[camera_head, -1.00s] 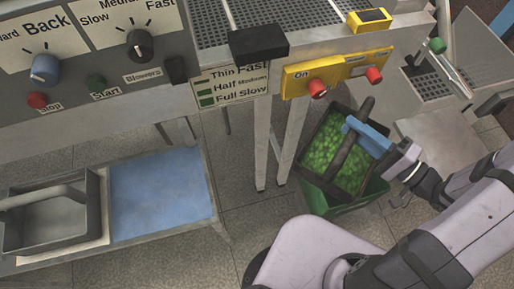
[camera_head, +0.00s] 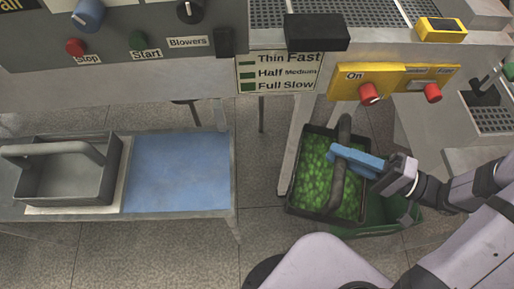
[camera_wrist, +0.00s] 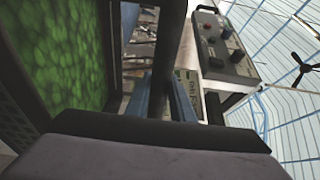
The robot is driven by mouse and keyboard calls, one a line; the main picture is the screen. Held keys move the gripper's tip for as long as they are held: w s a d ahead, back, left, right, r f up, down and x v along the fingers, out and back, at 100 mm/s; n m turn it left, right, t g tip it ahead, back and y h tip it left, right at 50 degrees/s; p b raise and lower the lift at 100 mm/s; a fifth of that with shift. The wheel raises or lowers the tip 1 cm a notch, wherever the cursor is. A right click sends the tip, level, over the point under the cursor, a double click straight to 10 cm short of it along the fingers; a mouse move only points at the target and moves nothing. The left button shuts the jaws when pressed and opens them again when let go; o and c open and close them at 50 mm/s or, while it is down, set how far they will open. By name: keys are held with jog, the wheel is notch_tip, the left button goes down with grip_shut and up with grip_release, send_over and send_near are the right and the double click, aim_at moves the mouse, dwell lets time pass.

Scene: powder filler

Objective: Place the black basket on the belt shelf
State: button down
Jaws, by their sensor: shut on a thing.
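The black basket (camera_head: 298,200) is full of green pieces and has a dark arched handle (camera_head: 339,180). It hangs just above and overlaps a green bin (camera_head: 375,215) in the head view. My gripper (camera_head: 350,160), with blue fingers, is shut on the basket's handle. In the wrist view the handle (camera_wrist: 170,45) runs between the blue fingers (camera_wrist: 165,100), and the basket's green contents (camera_wrist: 55,50) fill the left side. The task's belt shelf cannot be told for certain; a grated metal conveyor top (camera_head: 355,12) shows at the upper edge of the head view.
A low table at left has a blue surface (camera_head: 178,172) that is bare and a grey basket (camera_head: 65,180) beside it. The control panel (camera_head: 115,35) and a yellow switch plate (camera_head: 395,80) with red knobs stand above. A metal leg (camera_head: 297,145) is close left of the held basket.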

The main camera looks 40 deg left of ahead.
jog(key=s+a+r+p, duration=0.2)
jog(key=s+a+p, duration=0.1)
jog(key=s+a, duration=0.4)
jog(key=s+a+r+p, duration=0.2)
jog(key=s+a, duration=0.6)
jog(key=a, duration=0.4)
jog(key=s+a+r+t+p, duration=0.1)
jog(key=s+a+p, duration=0.3)
jog(key=s+a, duration=0.4)
jog(key=shift+a+r+m+p, duration=0.4)
jog(key=shift+a+r, duration=0.25)
jog(key=shift+a, duration=0.6)
jog(key=shift+s, duration=0.1)
jog(key=shift+f, duration=1.6)
jog(key=c, duration=1.5)
grip_release()
jog(key=shift+f, duration=0.15)
jog(key=shift+c, duration=0.2)
